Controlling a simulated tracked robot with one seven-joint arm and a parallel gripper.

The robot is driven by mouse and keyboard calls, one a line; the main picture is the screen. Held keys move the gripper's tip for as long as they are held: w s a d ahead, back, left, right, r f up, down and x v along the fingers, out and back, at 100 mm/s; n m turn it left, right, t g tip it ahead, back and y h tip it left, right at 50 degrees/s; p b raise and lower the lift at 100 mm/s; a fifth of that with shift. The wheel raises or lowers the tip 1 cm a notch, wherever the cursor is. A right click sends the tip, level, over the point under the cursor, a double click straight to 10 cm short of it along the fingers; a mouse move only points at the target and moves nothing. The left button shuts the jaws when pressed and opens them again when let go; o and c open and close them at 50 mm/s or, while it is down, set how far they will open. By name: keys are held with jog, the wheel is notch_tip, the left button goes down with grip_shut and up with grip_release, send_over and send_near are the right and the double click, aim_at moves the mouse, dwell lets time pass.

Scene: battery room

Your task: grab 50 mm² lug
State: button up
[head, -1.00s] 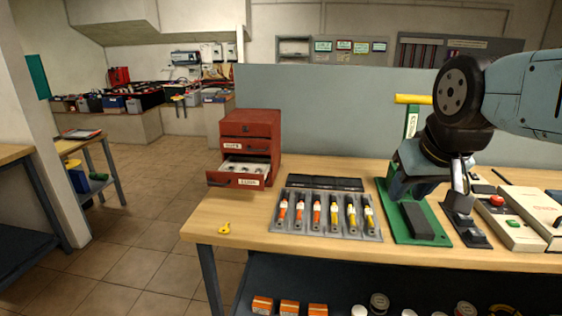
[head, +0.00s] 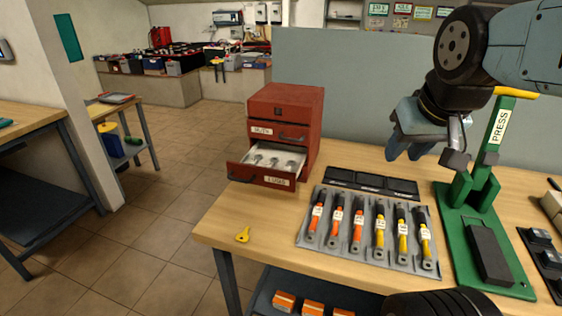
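The red cabinet's lower drawer (head: 262,178), labelled LUGS, is pulled open. Several small metal lugs (head: 273,161) lie in its pale compartments; their sizes are too small to read, so I cannot tell which is the 50 mm² one. My gripper (head: 428,156) hangs above the bench, right of the drawer and just left of the green press. Its two fingers are apart, with nothing visible between them.
A grey tray (head: 303,238) of orange and yellow tools lies in front, with black bins (head: 372,181) behind it. The green press (head: 480,190) stands at right. A yellow key-like piece (head: 243,235) lies near the bench's left edge. The bench between it and the drawer is clear.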

jog(key=shift+d, duration=0.25)
jog(key=n+g+h, duration=0.1)
jog(key=n+h, duration=0.1)
jog(key=n, duration=3)
send_over(287, 168)
jog(key=s+a, duration=0.2)
jog(key=s, duration=0.4)
notch_tip(287, 168, down, 7)
jog(key=x, duration=1.4)
jog(key=shift+a+f, duration=0.1)
jog(key=shift+a, duration=0.2)
grip_shut()
